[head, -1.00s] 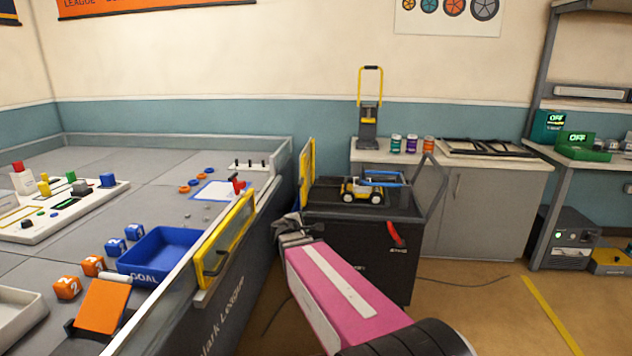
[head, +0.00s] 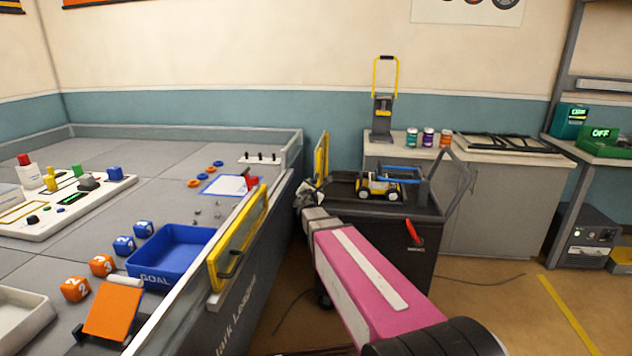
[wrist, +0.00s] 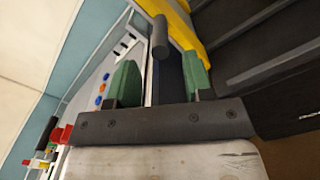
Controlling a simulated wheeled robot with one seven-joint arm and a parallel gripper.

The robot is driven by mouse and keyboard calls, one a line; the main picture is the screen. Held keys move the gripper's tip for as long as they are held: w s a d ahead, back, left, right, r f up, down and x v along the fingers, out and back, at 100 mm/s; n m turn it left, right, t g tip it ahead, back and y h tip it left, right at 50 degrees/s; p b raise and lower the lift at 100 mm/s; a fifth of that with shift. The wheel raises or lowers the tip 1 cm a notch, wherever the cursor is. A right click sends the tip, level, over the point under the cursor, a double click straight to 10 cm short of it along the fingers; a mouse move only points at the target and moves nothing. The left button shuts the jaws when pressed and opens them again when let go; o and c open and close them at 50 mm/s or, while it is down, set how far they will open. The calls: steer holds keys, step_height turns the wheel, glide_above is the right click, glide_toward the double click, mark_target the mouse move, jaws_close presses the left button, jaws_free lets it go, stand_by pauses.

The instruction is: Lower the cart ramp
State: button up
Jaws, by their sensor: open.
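The cart (head: 385,235) is a dark box on wheels beside the game table. Its ramp (head: 321,158) is a yellow-edged panel standing upright at the cart's left edge. My gripper (head: 308,196) is open just in front of and below the ramp. In the wrist view, my gripper's green fingertips (wrist: 160,82) are apart, with a dark rounded bar (wrist: 160,38) between and beyond them, by the ramp's yellow edge (wrist: 186,28). I cannot tell whether the fingers touch it. A red lever (head: 413,231) is on the cart's front.
A small yellow wheeled robot (head: 379,187) sits on the cart. The game table (head: 150,190), with a yellow-framed panel (head: 238,238) on its near wall, is close on the left. A cabinet (head: 480,205) stands behind the cart.

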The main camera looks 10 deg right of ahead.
mark_target(315, 177)
steer(key=x, duration=0.6)
steer(key=shift+w, duration=0.15)
jaws_close()
